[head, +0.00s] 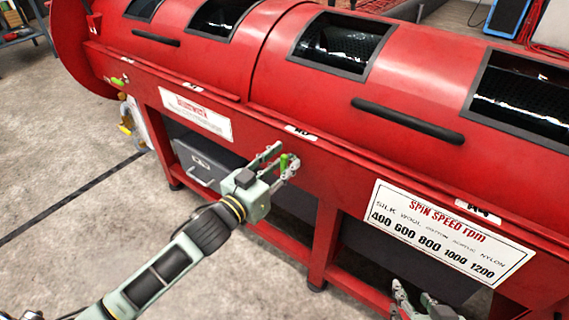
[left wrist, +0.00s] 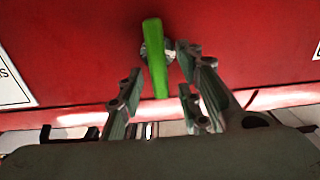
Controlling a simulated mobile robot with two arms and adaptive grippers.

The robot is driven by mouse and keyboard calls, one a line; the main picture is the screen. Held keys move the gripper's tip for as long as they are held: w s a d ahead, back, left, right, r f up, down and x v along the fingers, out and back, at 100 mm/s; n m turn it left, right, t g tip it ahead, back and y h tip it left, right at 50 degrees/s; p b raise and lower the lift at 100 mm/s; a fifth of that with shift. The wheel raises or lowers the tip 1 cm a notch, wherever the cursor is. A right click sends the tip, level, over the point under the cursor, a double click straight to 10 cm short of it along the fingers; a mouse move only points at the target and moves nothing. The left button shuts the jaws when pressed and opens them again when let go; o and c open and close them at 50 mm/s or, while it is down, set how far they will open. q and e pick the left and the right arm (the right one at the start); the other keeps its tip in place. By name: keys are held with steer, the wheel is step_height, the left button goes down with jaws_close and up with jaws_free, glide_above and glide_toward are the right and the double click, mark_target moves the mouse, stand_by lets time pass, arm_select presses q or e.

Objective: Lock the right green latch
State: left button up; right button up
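A green latch (head: 284,162) is on the front of the red machine, below its middle label. In the left wrist view I see gaps between handle and fingers. A second green latch (head: 119,81) is further left on the machine, its handle roughly sideways. My right gripper (head: 418,300) is partly cut off at the bottom edge, away from both latches.
The red machine (head: 345,155) fills the upper right, with dark windows and black handles on its drum covers. A spin-speed sign (head: 445,235) is on its front at right. A grey box (head: 205,165) sits beneath the machine. The concrete floor at left is mostly clear.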

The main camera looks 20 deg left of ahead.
arm_select(q)
steer(key=shift+w+d, duration=0.2)
steer(key=shift+w, duration=0.2)
jaws_close()
